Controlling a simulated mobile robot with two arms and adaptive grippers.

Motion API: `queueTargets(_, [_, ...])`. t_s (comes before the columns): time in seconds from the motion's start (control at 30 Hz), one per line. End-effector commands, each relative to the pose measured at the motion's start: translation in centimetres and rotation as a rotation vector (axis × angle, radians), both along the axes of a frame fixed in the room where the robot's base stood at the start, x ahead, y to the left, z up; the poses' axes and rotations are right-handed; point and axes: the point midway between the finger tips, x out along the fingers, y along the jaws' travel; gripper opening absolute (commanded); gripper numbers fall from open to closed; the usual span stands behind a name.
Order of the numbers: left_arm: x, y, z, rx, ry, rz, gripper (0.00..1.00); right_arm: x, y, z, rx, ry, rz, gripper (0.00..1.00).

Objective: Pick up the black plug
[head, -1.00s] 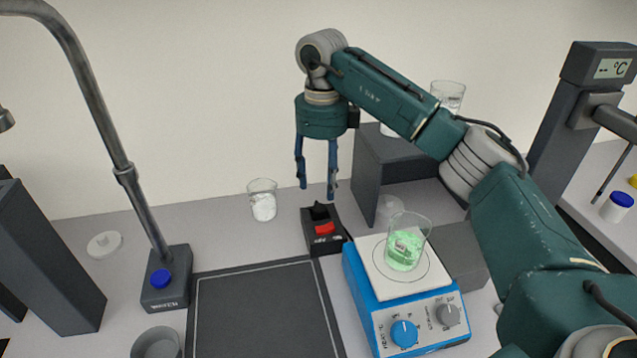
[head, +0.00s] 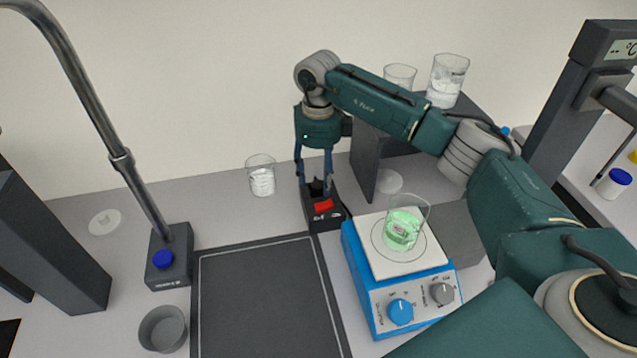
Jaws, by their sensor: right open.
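The black plug (head: 317,189) is a small dark piece at the back end of a black socket box (head: 313,220) with a red switch (head: 323,205). It is partly hidden by the fingers. My right gripper (head: 314,184) points straight down above the box's back end. It is open, with one blue finger on each side of the plug. I cannot tell whether the fingers touch it. My left gripper is not in view.
A beaker of white powder (head: 262,180) stands left of the box. A blue hotplate (head: 379,315) carries a beaker of green liquid (head: 403,231) at right. A dark shelf (head: 364,170) with beakers stands behind. A dark mat (head: 262,310) lies in front.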

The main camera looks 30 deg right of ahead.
Motion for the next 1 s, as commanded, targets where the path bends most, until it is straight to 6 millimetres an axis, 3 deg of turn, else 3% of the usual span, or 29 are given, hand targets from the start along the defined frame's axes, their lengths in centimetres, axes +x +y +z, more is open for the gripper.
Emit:
queueTargets(0.13, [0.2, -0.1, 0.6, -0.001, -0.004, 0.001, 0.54, 0.0, 0.0, -1.3, 0.0, 0.0, -0.001, 0.5])
queueTargets(0.37, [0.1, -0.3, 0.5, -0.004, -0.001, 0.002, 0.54, 0.1, 0.0, -1.5, 0.0, -0.001, -0.001, 0.5])
queueTargets(0.6, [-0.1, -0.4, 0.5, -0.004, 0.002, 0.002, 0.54, 0.1, 0.0, -1.4, 0.0, -0.002, -0.001, 0.04])
queueTargets(1.0, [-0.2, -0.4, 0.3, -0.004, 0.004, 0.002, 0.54, 0.1, -0.1, -1.1, 0.0, -0.004, -0.002, 0.03])
